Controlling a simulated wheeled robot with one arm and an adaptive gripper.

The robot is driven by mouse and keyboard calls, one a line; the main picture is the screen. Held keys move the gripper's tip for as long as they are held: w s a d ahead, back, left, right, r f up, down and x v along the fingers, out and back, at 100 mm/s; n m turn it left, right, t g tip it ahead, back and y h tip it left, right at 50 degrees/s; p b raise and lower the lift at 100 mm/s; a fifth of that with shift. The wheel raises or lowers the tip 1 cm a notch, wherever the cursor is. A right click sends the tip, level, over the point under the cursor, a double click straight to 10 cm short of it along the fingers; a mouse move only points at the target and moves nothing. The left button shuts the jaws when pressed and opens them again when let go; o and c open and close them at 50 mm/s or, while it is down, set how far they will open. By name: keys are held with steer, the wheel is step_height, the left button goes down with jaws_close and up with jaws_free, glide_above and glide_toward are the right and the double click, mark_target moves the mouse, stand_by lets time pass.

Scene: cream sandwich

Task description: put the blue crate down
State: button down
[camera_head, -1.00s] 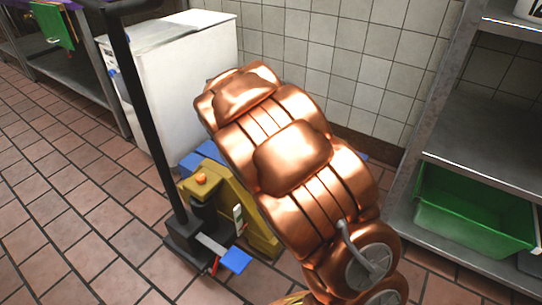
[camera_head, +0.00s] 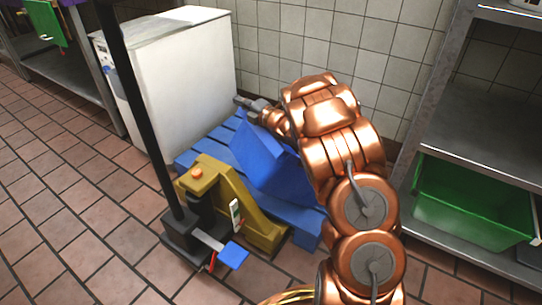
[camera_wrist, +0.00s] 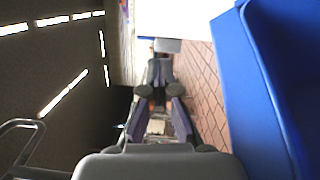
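The blue crate (camera_head: 268,160) is tilted over the blue pallet (camera_head: 195,160); my arm hides part of its right side. I cannot tell whether it fully rests on the pallet. In the wrist view the crate (camera_wrist: 262,90) fills the right side, beside the fingers and not between them. My gripper (camera_head: 240,100) is above the crate's upper left part and points left, near the white appliance. In the wrist view the fingers of my gripper (camera_wrist: 159,72) come together at the tips, with nothing seen between them.
A yellow pallet jack (camera_head: 225,190) with a black handle stands in front of the pallet. A white appliance (camera_head: 185,75) is behind it at left. A metal shelf (camera_head: 480,135) with a green bin (camera_head: 470,205) is at right. Tiled floor is clear at lower left.

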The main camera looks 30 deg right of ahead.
steer(key=shift+g, duration=0.4)
steer(key=d+f, duration=0.1)
steer(key=f, duration=0.1)
steer(key=s+d+f, duration=0.1)
steer(key=f, duration=0.1)
steer(key=d+f, duration=0.1)
steer(key=f, duration=0.1)
steer(key=shift+s+d+f, duration=0.1)
steer(key=shift+s+f, duration=0.1)
steer(key=shift+s, duration=0.05)
steer(key=s+d+f+n+g+y+b, duration=0.1)
steer(key=s+d+f+n+y, duration=0.1)
steer(key=s+f, duration=0.2)
steer(key=s+d+f+n+g+y+b, duration=0.1)
steer(key=s+f, duration=0.3)
steer(key=s, duration=0.4)
steer(key=s+d+f+n+g+y+b, duration=0.1)
steer(key=s+d+f+n+g+y, duration=0.1)
steer(key=s, duration=0.5)
steer(key=shift+d+f+n+g+y, duration=0.15)
steer(key=shift+d+f+n+y, duration=0.3)
steer(key=shift+f, duration=0.3)
steer(key=shift+d+f+n+g+y, duration=0.15)
steer(key=shift+f+n+y, duration=0.1)
steer(key=shift+f+y, duration=0.4)
steer(key=shift+w+r, duration=0.1)
